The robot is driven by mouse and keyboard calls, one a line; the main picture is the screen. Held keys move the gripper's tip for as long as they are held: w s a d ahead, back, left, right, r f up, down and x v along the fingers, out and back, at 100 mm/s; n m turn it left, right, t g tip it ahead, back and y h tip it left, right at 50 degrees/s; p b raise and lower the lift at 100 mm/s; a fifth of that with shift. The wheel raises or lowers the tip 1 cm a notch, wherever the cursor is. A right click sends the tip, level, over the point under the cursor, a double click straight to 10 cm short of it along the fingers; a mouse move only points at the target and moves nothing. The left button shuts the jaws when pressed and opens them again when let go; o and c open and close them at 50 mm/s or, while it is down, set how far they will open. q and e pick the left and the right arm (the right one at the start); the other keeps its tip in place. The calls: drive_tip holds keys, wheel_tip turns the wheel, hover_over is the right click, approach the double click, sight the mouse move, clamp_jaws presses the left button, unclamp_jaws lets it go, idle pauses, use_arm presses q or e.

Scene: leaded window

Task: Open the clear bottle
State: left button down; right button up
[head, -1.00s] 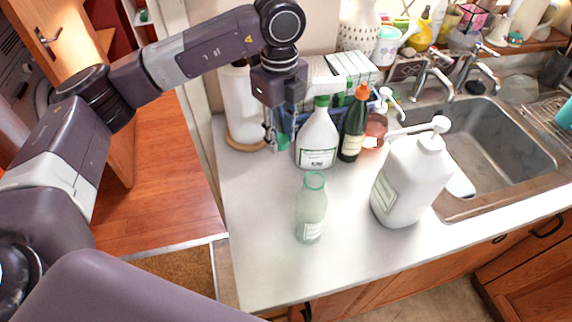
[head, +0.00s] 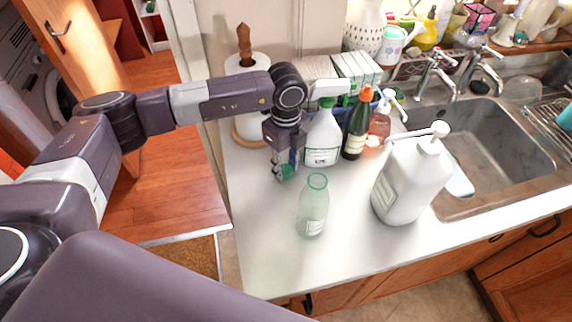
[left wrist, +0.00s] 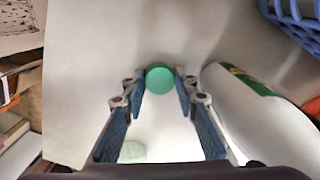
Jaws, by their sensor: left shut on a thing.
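The clear bottle (head: 313,208), pale green and see-through with a small label, stands upright on the white counter. Its mouth is uncovered. My left gripper (head: 285,168) is shut on a green cap (head: 287,173), a little left of and behind the bottle's mouth and apart from it. In the left wrist view the cap (left wrist: 160,85) sits between the fingertips of my left gripper (left wrist: 160,82). A faint pale green shape shows low in that view; I cannot tell for sure what it is. My right gripper is not in view.
A white spray bottle (head: 323,140) stands close to the right of my left gripper, with a dark bottle (head: 356,125) beside it. A large white pump jug (head: 408,185) stands right of the clear bottle. The counter's front-left (head: 262,255) is free.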

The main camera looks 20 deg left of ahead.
use_arm(q)
drive_tip(key=shift+f, duration=0.1)
drive_tip(key=shift+f, duration=0.15)
drive_tip(key=c, duration=1.5)
unclamp_jaws()
